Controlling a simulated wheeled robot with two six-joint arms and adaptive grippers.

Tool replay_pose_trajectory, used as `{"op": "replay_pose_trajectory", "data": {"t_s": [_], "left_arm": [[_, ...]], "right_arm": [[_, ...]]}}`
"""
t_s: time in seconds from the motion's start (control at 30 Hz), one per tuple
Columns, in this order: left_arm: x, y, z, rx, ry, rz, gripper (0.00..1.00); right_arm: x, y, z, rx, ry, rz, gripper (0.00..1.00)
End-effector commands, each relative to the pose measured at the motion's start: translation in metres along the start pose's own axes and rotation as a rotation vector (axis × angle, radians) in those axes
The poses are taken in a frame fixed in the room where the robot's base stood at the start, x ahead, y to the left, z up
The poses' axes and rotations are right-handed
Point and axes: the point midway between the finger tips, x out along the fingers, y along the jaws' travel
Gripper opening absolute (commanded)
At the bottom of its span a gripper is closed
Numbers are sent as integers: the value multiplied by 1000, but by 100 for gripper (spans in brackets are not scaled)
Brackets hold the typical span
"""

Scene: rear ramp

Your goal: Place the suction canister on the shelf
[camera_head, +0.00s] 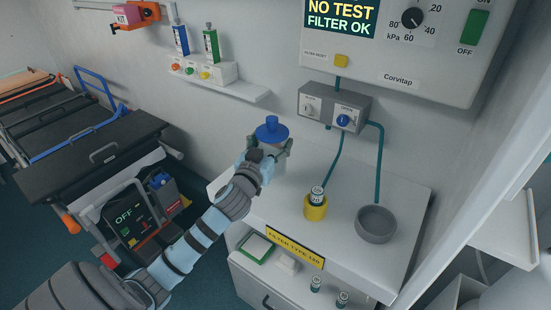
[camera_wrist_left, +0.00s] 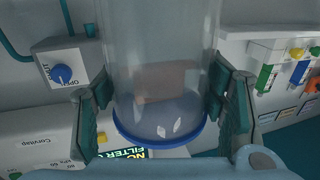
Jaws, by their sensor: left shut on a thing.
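The suction canister is a clear cylinder with a blue lid (camera_head: 271,130). In the left wrist view the clear canister body (camera_wrist_left: 160,75) fills the middle, with its blue rim low in the picture. My left gripper (camera_head: 268,150) is shut around the canister, one finger on each side. The canister is over the back left part of a white worktop (camera_head: 260,205), close to the wall; I cannot tell whether its base touches the top. A narrow white wall shelf (camera_head: 245,90) is behind and to the left. My right gripper is not in view.
A yellow cup holding a small cylinder (camera_head: 315,207) and a grey bowl (camera_head: 376,224) stand on the worktop. A grey valve box (camera_head: 335,107) with teal hoses is on the wall above. Colour-marked bottles (camera_head: 211,45) stand on the wall shelf. A stretcher (camera_head: 90,140) is at left.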

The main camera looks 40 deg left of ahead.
Motion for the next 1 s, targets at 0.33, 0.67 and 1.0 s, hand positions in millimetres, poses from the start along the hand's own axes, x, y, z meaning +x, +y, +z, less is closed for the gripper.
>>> {"op": "replay_pose_trajectory", "data": {"t_s": [0.33,0.67,1.0], "left_arm": [[0,0,38,0,1,0,30],[0,-1,40,0,-1,0,84],[0,-1,39,0,-1,0,85]], "right_arm": [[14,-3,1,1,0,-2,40],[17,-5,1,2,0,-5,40],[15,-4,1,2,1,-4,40]]}}
